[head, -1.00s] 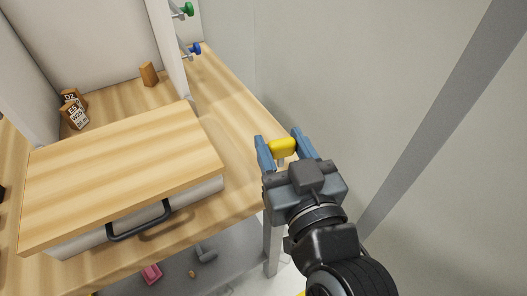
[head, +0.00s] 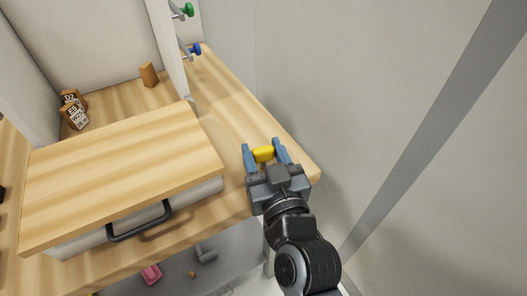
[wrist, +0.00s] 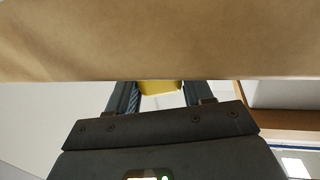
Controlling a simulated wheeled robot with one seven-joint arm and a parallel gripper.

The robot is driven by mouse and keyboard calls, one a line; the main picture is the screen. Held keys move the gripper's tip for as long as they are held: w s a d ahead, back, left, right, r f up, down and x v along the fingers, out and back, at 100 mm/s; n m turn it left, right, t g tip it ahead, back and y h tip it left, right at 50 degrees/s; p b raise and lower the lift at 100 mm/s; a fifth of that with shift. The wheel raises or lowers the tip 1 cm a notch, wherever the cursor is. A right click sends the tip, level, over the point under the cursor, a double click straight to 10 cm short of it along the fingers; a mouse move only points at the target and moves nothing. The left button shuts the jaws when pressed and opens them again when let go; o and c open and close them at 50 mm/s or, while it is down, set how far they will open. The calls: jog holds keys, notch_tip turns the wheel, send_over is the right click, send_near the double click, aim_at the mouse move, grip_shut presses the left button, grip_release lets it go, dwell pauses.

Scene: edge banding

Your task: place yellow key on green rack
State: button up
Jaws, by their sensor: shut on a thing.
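The yellow key (head: 263,154) is held between the blue fingers of my gripper (head: 263,150), above the right end of the wooden worktop. In the wrist view, a yellow piece (wrist: 161,88) shows between the fingers, its upper part hidden behind a broad tan surface. A green knob on a metal hook (head: 186,9) sticks out from the upright panel at the top. It may be the green rack; only its end is in view. A blue knob on a similar hook (head: 194,49) is just below it.
A wooden drawer box (head: 115,175) with a black handle (head: 139,221) stands on the worktop at left. Wooden blocks (head: 74,116) stand behind it. The worktop strip (head: 235,105) between the box and the grey wall is clear. A pink object (head: 151,273) lies below.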

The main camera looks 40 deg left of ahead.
aim_at(267, 160)
jog(key=shift+f, duration=0.25)
jog(key=o, duration=1)
jog(key=shift+r, duration=0.15)
jog(key=b+v, duration=0.1)
jog(key=v, duration=0.2)
jog(key=b+v, duration=0.1)
jog(key=v, duration=0.2)
jog(key=shift+d+f, duration=0.25)
jog(key=shift+d, duration=0.1)
jog(key=shift+s+d+r, duration=0.1)
jog(key=shift+s+d, duration=0.3)
jog(key=shift+d, duration=0.1)
